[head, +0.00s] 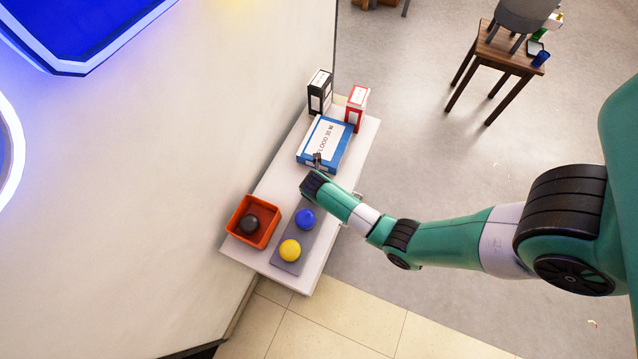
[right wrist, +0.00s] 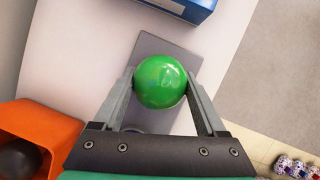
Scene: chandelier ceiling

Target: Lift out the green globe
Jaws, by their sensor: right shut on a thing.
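The green globe (right wrist: 160,82) is between the two fingers of my right gripper (right wrist: 160,88) in the right wrist view. The fingers are shut on its sides. A grey mat (right wrist: 150,45) lies beneath it; I cannot tell whether the globe touches it. In the head view my right gripper (head: 317,160) is over the white shelf (head: 268,182), and the wrist hides the globe. A blue globe (head: 306,219) and a yellow globe (head: 290,250) sit in a row on the same mat. My left gripper is not in view.
An orange bin (head: 236,214) holding a dark globe (head: 249,224) stands left of the mat. A blue box (head: 313,160) lies behind, with a black box (head: 320,91) and a red box (head: 356,104) upright beyond it. A wall runs along the shelf's left side.

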